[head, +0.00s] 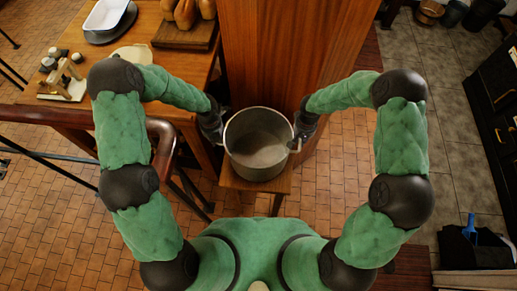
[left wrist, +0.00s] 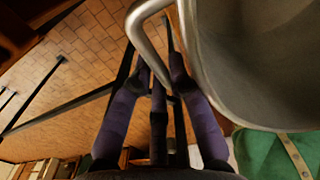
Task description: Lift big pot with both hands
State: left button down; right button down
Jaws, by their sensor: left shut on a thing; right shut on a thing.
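The big pot (head: 257,143) is a round, grey metal pot, open at the top and seemingly empty. In the head view it is between my two grippers, over a small wooden stool (head: 257,186); I cannot tell whether it touches the stool. My left gripper (head: 218,138) is at the pot's left side, shut on the left handle. The left wrist view shows the handle loop (left wrist: 150,45) between its fingers, beside the pot wall (left wrist: 250,60). My right gripper (head: 297,140) is at the right side, shut on the right handle, which is mostly hidden.
A wooden table (head: 180,85) at the upper left holds a cutting board (head: 187,38) with bread and a white dish (head: 105,14). A tall wooden panel (head: 290,50) stands right behind the pot. A curved wooden rail (head: 163,145) is left of it.

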notch_tip(320, 180, up, 13)
jog(key=p, duration=1.2)
dwell(0.7)
